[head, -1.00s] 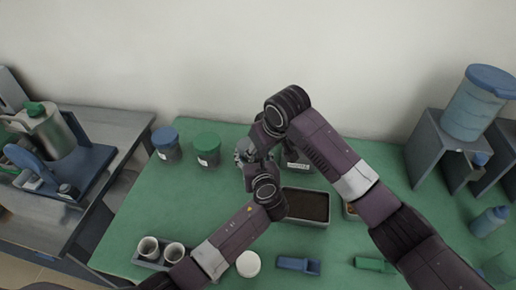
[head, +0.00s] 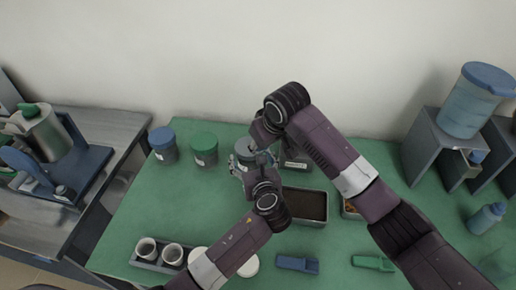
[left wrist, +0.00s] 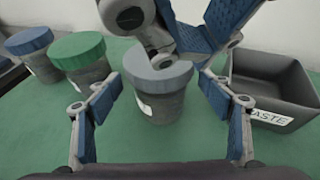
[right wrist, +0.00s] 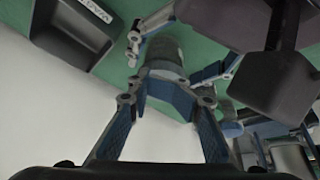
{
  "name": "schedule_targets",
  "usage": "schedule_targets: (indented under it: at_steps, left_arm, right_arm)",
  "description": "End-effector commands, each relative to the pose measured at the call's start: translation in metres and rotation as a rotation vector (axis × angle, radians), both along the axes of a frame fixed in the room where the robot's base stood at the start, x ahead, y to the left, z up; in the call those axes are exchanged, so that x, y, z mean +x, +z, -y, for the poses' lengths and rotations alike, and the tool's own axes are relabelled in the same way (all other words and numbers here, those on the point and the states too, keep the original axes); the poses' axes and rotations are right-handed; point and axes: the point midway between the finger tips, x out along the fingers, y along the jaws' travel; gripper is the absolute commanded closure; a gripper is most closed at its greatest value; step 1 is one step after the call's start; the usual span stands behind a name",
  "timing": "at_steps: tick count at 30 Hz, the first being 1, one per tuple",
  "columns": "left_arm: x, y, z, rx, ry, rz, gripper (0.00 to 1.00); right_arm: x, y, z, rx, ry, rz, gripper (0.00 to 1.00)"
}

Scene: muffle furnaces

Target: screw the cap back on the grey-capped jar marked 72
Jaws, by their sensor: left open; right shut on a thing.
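The grey-capped jar (head: 246,150) stands on the green table, and its grey cap (left wrist: 158,65) sits on top of the jar body (left wrist: 160,103). I cannot tell how tight the cap is. A pale label shows on the jar, but its number is not readable. My right gripper (right wrist: 165,78) reaches in from above and behind and is shut on the grey cap. My left gripper (left wrist: 160,95) is open, with its two fingers on either side of the jar body, apart from it. In the head view the arms partly hide the jar.
A green-capped jar (head: 204,148) and a blue-capped jar (head: 163,144) stand to the left. A grey waste bin (left wrist: 270,92) is close on the right. A dark-filled tray (head: 306,206), a blue scoop (head: 298,264) and a cup rack (head: 146,262) lie nearer the front.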

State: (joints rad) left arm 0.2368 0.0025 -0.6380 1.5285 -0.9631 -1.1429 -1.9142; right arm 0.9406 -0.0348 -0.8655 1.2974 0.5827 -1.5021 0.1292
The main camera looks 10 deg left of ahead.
Motion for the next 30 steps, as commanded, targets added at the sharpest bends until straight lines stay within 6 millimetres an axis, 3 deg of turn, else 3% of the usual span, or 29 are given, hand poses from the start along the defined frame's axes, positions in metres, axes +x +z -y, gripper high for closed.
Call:
schedule_targets:
  at_steps: [6, 12, 30]
  left_arm:
    - [-0.04, 0.016, 0.019, -0.001, -0.006, 0.0, 0.27]
    - [-0.064, 0.027, 0.03, 0.001, -0.007, 0.001, 0.27]
    - [-0.071, 0.03, 0.033, 0.003, -0.007, 0.001, 0.27]
  right_arm:
    - [-0.002, 0.0, -0.002, 0.002, 0.004, -0.001, 0.88]
    - [-0.002, 0.0, -0.003, 0.004, 0.006, -0.001, 0.88]
    - [-0.003, 0.0, -0.004, 0.004, 0.007, -0.002, 0.88]
